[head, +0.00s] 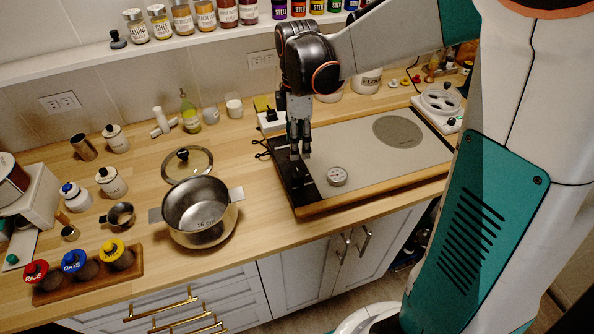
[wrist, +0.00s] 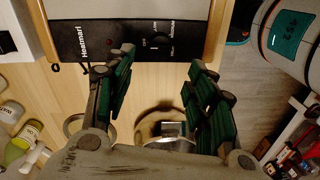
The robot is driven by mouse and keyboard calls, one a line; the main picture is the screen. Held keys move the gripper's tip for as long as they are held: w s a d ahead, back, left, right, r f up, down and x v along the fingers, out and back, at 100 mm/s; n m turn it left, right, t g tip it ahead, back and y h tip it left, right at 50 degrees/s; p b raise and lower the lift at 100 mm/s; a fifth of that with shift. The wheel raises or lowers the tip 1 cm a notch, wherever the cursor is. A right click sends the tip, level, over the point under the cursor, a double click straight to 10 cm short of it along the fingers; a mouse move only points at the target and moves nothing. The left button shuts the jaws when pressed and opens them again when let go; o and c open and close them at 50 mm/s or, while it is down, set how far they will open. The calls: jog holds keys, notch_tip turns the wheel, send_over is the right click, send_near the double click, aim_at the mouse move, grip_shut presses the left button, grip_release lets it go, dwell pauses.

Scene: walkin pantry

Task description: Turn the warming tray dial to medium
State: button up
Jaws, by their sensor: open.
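The warming tray (head: 350,150) lies on the counter, with a grey top, wooden edge and black control strip (head: 291,188) at its left end. In the wrist view the strip (wrist: 85,30) carries a brand name and small white labels, among them OFF, LOW and MEDIUM. A small black dial (wrist: 160,43) sits among these labels; its pointer is too dark to read surely. My gripper (head: 300,155) points down over the strip. In the wrist view its two green-padded fingers (wrist: 161,64) are apart, empty, with the dial showing between and beyond their tips.
A steel pot (head: 200,211) stands left of the tray, with a glass lid (head: 187,163) behind it. A small round grey object (head: 337,176) rests on the tray near my gripper. A dark cable (head: 263,147) lies at the tray's left back corner.

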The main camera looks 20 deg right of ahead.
aim_at(298, 172)
jog(key=f+b, duration=0.1)
jog(key=f, duration=0.2)
jog(key=f+b, duration=0.1)
jog(key=f, duration=0.7)
jog(key=shift+s+a+b, duration=0.1)
jog(key=shift+s+b, duration=0.2)
jog(key=shift+b, duration=0.1)
jog(key=shift+r, duration=0.1)
jog(key=c, duration=1.1)
